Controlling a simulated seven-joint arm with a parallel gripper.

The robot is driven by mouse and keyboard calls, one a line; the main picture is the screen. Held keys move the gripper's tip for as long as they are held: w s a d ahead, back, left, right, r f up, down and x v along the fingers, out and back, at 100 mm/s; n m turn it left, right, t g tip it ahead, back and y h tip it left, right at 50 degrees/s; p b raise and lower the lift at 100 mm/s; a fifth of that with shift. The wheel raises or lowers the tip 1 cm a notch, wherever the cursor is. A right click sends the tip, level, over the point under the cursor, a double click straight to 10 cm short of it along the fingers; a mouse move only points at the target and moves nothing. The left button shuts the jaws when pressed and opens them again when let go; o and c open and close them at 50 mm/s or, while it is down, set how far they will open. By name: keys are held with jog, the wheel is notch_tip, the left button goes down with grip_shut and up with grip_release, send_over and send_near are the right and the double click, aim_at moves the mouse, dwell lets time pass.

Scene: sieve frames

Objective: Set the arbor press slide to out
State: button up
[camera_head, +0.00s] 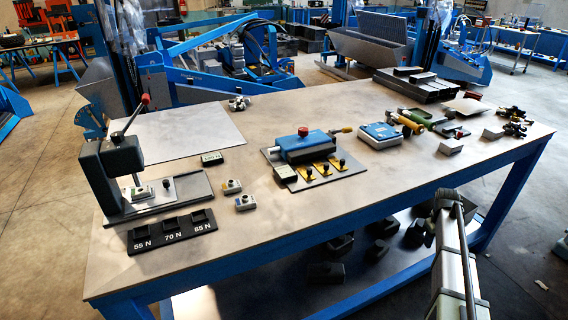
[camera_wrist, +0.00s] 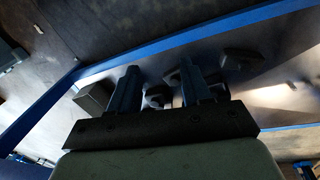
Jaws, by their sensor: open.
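The arbor press (camera_head: 110,172) stands at the left end of the workbench, a dark grey body with a lever ending in a red knob (camera_head: 146,99). Its slide (camera_head: 163,188) is a light grey plate on a dark base track (camera_head: 200,183), with a small dark knob on it. A pale block (camera_head: 143,191) sits on the slide under the ram, and bare track shows to the right of the plate. My gripper (camera_wrist: 158,84) is open and empty in the wrist view, its two dark fingers apart, over the bench's lower shelf, away from the press.
A black rack (camera_head: 172,232) marked 55 N, 70 N and 65 N lies in front of the press. A blue fixture (camera_head: 306,148) stands mid-bench. The bench's front edge (camera_head: 330,222) lies between my arm and the press.

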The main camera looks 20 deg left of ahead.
jog(key=w+d+r+n+t, duration=0.1)
jog(key=w+r, duration=0.4)
jog(key=r, duration=0.6)
jog(key=w+d+r+n+t, duration=0.1)
jog(key=w+r, duration=0.5)
jog(key=r, duration=0.4)
jog(key=w+a+r+n+t, duration=0.1)
jog(key=w+a+r, duration=0.1)
jog(key=a+r, duration=0.8)
jog(key=s+a+r+n+y, duration=0.1)
jog(key=s+a+n+y, duration=0.2)
jog(key=a, duration=2.3)
jog(key=n+g+y, duration=0.3)
jog(key=n+g, duration=0.1)
jog(key=n, duration=0.1)
send_near(165, 180)
jog(key=x, duration=0.8)
jog(key=shift+a+f, duration=0.1)
jog(key=shift+f, duration=0.15)
